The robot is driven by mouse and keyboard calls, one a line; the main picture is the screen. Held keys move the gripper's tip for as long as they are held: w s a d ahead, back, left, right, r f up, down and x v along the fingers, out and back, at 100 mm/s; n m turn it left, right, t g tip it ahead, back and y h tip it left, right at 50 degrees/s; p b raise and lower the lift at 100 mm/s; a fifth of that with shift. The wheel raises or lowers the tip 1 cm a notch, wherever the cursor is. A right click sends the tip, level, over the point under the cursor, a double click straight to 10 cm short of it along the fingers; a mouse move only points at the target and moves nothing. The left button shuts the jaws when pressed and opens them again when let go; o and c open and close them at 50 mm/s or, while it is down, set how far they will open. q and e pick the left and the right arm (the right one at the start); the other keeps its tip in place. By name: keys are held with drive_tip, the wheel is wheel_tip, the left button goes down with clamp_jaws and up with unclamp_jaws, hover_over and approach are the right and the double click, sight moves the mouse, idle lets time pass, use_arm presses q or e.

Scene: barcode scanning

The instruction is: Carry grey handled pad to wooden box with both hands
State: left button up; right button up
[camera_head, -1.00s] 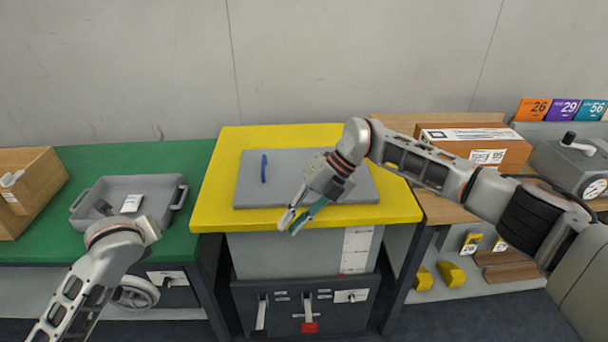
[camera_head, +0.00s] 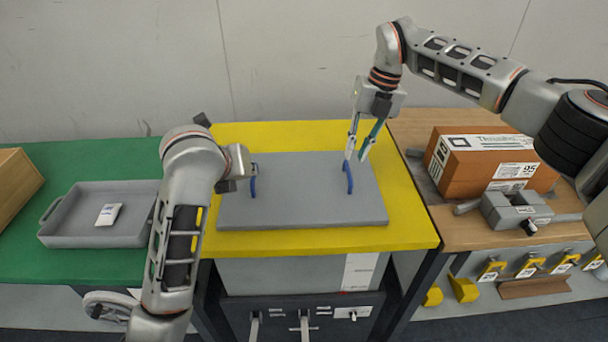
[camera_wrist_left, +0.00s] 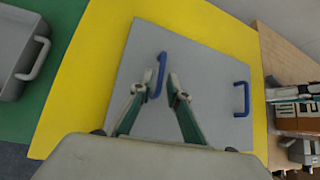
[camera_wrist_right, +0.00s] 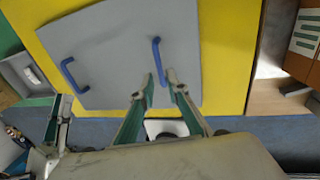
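The grey pad (camera_head: 300,200) lies flat on the yellow table top (camera_head: 300,242). It has a blue left handle (camera_head: 253,181) and a blue right handle (camera_head: 348,177). My right gripper (camera_head: 357,155) is open, its fingers pointing down just above the right handle. In the right wrist view that handle (camera_wrist_right: 158,62) shows just beyond the parted fingertips. My left gripper (camera_wrist_left: 161,85) is open in the left wrist view, with the left handle (camera_wrist_left: 160,72) between or just beyond its fingertips. In the head view my left arm partly hides this gripper. The wooden box (camera_head: 18,184) stands at the far left, cut by the frame.
A grey tray (camera_head: 62,232) with a small white packet (camera_head: 108,214) stands on the green table (camera_head: 95,158), between the wooden box and the pad. At right, a cardboard package (camera_head: 480,165) and a grey device (camera_head: 515,212) stand on a wooden top.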

sight(349, 170)
use_arm(q)
drive_tip(key=shift+d+r, duration=0.2)
drive_tip(key=shift+s, duration=0.15)
use_arm(e)
drive_tip(key=shift+s+r, duration=0.15)
drive_tip(key=shift+r, duration=0.05)
